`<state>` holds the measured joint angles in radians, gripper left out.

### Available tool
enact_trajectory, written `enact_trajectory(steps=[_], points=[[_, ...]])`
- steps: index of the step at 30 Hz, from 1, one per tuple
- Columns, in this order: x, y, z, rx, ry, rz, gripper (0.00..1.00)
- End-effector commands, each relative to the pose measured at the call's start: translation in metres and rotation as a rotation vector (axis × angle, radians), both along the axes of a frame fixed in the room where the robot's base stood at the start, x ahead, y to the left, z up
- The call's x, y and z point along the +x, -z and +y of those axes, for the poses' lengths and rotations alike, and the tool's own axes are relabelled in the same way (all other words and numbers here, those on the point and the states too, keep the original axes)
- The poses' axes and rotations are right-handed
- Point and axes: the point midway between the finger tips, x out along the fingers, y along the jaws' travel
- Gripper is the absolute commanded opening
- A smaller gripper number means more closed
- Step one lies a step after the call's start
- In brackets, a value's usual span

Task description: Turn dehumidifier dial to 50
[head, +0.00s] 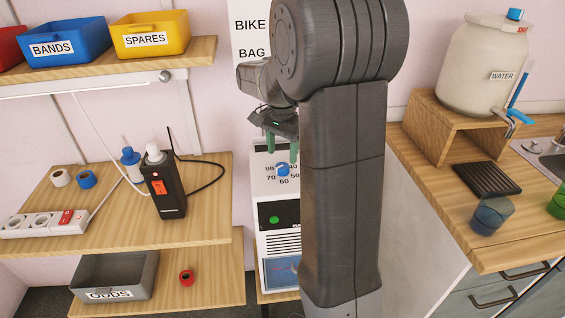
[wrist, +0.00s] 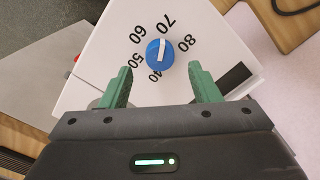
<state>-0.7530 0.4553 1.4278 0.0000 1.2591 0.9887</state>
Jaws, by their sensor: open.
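The dehumidifier (head: 271,188) is a white box with a sloped top, standing behind my arm, which hides its right side. Its blue dial (head: 283,170) sits among the numbers 40 to 80; it also shows in the wrist view (wrist: 154,54). In the wrist view the dial's white bar points up the picture, roughly towards 70. My gripper (head: 281,150) is above the dial in the head view. In the wrist view its green fingers (wrist: 162,78) are open, with the dial just ahead of the gap between them. Nothing is held.
A wooden shelf (head: 110,240) at left holds a black device (head: 168,190) with an antenna, a power strip (head: 45,222) and tape rolls. At right a counter (head: 515,248) bears a water jar (head: 487,65) on a stand, and a blue cup (head: 490,215).

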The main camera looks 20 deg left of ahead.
Motion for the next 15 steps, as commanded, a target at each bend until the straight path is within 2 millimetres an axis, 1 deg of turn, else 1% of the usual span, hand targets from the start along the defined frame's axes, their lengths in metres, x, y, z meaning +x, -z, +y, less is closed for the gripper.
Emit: enact_trajectory(steps=[1,6,10,15], points=[[0.000,0.011,-0.001,-0.002,0.000,0.003,0.56],[0.000,0.033,0.000,-0.001,0.000,0.001,0.56],[0.000,0.041,0.000,0.000,0.000,0.000,0.56],[0.000,0.043,0.000,0.001,0.000,0.000,0.56]])
